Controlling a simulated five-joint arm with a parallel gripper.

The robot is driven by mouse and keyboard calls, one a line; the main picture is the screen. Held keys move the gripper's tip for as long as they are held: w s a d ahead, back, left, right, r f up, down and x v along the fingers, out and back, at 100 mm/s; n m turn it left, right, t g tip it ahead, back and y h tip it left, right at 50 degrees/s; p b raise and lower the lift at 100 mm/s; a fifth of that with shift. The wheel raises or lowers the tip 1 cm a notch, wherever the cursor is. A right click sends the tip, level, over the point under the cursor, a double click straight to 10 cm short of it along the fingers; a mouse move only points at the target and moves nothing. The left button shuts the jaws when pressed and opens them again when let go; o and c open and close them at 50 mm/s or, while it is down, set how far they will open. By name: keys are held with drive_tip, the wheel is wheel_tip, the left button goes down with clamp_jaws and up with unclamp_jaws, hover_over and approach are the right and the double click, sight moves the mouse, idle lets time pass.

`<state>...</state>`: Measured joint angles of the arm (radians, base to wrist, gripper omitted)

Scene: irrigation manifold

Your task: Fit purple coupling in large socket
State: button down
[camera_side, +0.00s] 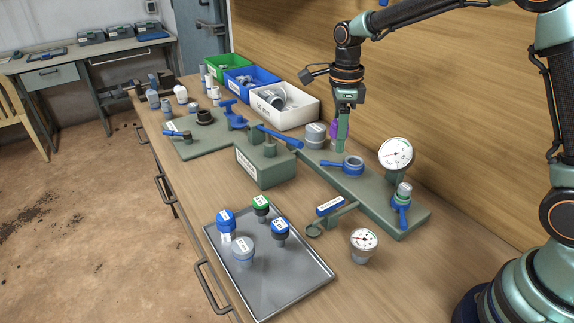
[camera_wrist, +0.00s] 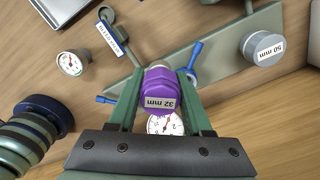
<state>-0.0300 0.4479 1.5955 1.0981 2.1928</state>
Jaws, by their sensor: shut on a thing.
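A purple coupling labelled "32 mm" (camera_wrist: 160,90) is held between the two green fingers of my gripper (camera_wrist: 158,98). In the side view the coupling (camera_side: 333,131) shows as a small purple patch beside the fingers of my gripper (camera_side: 342,132), above the green manifold plate (camera_side: 375,190). A blue ring-shaped socket with a lever (camera_side: 353,165) stands on this plate, below and slightly right of my gripper. In the wrist view its blue lever (camera_wrist: 195,54) shows, but the coupling and fingers hide much of the rest. I cannot tell which socket is the large one.
A grey "50 mm" cap (camera_wrist: 263,48) sits on the plate, left of my gripper in the side view (camera_side: 315,135). A pressure gauge (camera_side: 396,153) stands at the plate's right. A green block with a blue handle (camera_side: 265,165), a tray of caps (camera_side: 270,275) and bins (camera_side: 285,108) surround it.

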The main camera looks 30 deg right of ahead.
drive_tip(key=shift+w+d+f+m, duration=0.35)
drive_tip(key=shift+d+f, duration=0.65)
drive_tip(key=shift+d, duration=0.4)
drive_tip(key=shift+w+d+f+m, duration=0.2)
drive_tip(key=shift+d+f+m, duration=0.2)
drive_tip(key=shift+d+f, duration=0.8)
drive_tip(key=shift+w+d+f+m, duration=0.35)
drive_tip(key=shift+d+f, duration=0.4)
drive_tip(key=shift+d, duration=0.85)
drive_tip(key=shift+f, duration=1.25)
